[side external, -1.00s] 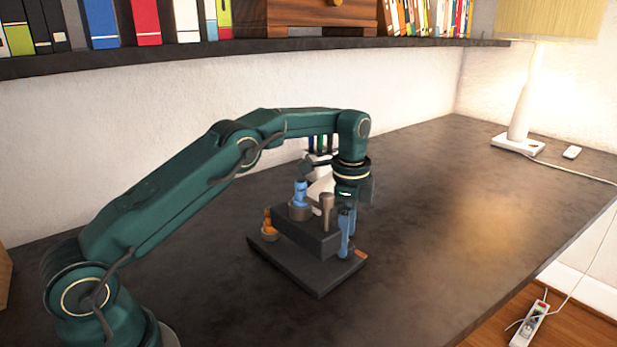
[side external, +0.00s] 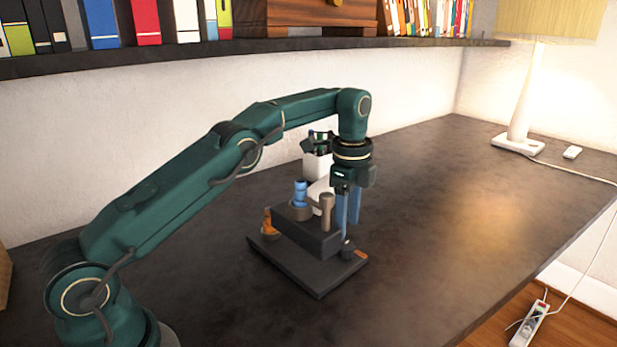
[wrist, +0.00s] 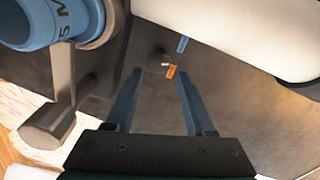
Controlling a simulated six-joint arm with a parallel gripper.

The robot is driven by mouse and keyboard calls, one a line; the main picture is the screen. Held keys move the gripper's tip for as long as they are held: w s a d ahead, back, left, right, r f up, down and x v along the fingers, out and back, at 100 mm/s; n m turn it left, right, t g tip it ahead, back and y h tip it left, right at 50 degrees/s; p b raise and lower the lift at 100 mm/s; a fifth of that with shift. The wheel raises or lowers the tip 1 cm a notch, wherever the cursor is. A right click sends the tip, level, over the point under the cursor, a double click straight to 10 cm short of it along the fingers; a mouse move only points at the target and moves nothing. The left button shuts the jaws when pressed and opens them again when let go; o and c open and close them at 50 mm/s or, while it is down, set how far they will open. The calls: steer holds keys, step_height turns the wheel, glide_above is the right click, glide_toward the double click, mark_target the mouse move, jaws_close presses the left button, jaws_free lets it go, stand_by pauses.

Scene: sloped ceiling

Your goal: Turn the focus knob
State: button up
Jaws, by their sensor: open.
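A dark stepped fixture (side external: 293,271) stands on the desk. It carries a blue knob (side external: 300,193) in a brownish collar, a grey-brown upright post (side external: 327,209), and a small orange knob (side external: 267,222) at its left. Which of these is the focus knob I cannot tell. My gripper (side external: 348,228) points down at the fixture's right end, blue fingers apart. In the wrist view, the gripper (wrist: 160,75) is open with nothing seen between its fingers. The blue knob (wrist: 45,18) with letters and a grey lever (wrist: 58,100) lie left of the fingers, apart from them.
A white instrument (side external: 317,165) with a dark top stands behind the fixture, partly hidden by my arm. A white body (wrist: 215,30) fills the wrist view's upper right. The desk right of the fixture is clear.

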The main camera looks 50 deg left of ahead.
mark_target(346, 245)
steer(key=shift+f+m, duration=0.2)
steer(key=shift+m, duration=0.2)
steer(key=shift+f, duration=2.35)
steer(key=shift+c, duration=0.3)
jaws_close()
